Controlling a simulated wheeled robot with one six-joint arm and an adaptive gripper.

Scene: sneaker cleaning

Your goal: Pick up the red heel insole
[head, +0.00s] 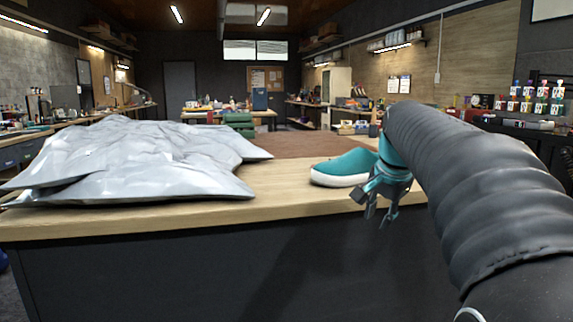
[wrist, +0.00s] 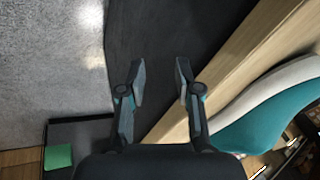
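No red heel insole can be made out in either view. A teal sneaker with a white sole (head: 345,168) lies on the wooden worktable (head: 290,196), near its front edge. The sneaker also shows at the right of the wrist view (wrist: 262,118), partly cut off by the frame. My gripper (head: 376,212) hangs in front of the table's front edge, to the right of and nearer than the sneaker. In the wrist view its two fingers (wrist: 160,82) are spread apart with nothing between them, over the dark table front and grey floor.
Large grey plastic bags (head: 125,160) cover the left of the tabletop. A brown mat (head: 300,145) and a green stack (head: 239,122) lie farther back. A small green square (wrist: 58,157) shows at the lower left of the wrist view. The tabletop between bags and sneaker is bare.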

